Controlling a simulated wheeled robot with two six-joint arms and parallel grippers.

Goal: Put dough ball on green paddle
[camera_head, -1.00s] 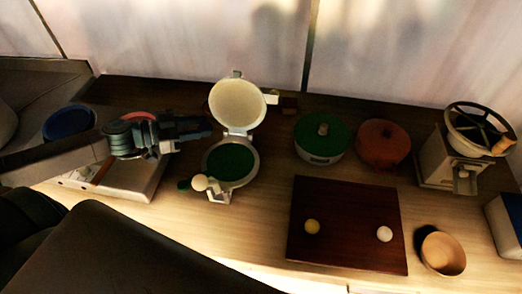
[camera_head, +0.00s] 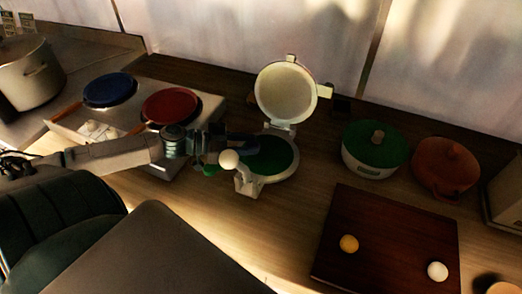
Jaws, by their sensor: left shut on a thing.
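A green round paddle (camera_head: 276,160) lies on the base of an open white press, and a green piece (camera_head: 210,170) shows to its left, partly behind my arm. A yellow dough ball (camera_head: 349,244) and a white dough ball (camera_head: 437,271) sit apart on a dark red-brown board (camera_head: 385,222). My left gripper (camera_head: 248,138) is over the left edge of the press, above the green disc. My right gripper is not in view.
A red pan (camera_head: 170,106) and a blue pan (camera_head: 110,90) stand on a stove at left. A green-lidded pot (camera_head: 374,150) and an orange pot (camera_head: 446,168) stand at right.

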